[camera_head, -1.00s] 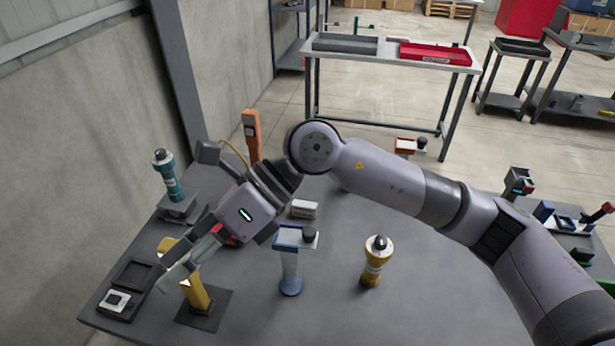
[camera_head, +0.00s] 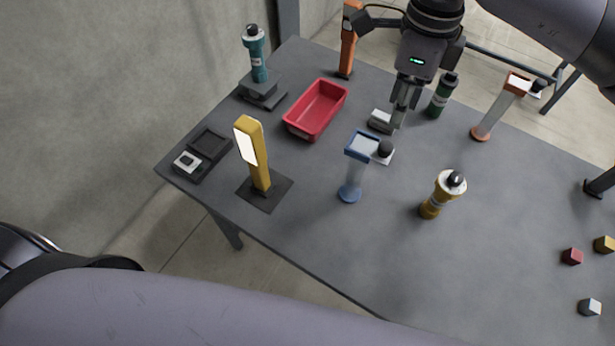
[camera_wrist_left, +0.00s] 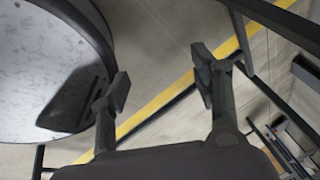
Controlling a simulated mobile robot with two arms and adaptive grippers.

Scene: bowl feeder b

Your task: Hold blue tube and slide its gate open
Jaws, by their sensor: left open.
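The blue tube (camera_head: 352,178) stands upright on the grey table, with a blue square top, a clear body and a round blue base. Its gate (camera_head: 388,156) is a light plate with a dark knob, sticking out to the right of the top. My right gripper (camera_head: 401,118) points down behind the tube, apart from it. Its fingers are close together, and I cannot tell whether they are shut. My left gripper (camera_wrist_left: 162,92) shows only in the left wrist view, open and empty over the floor, away from the blue tube.
A white-grey block (camera_head: 381,121) lies close to the right fingertips. A yellow bottle (camera_head: 436,198), a green bottle (camera_head: 443,95) and an orange-topped tube (camera_head: 496,108) stand nearby. A red bin (camera_head: 290,124) and a yellow post (camera_head: 254,155) are left.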

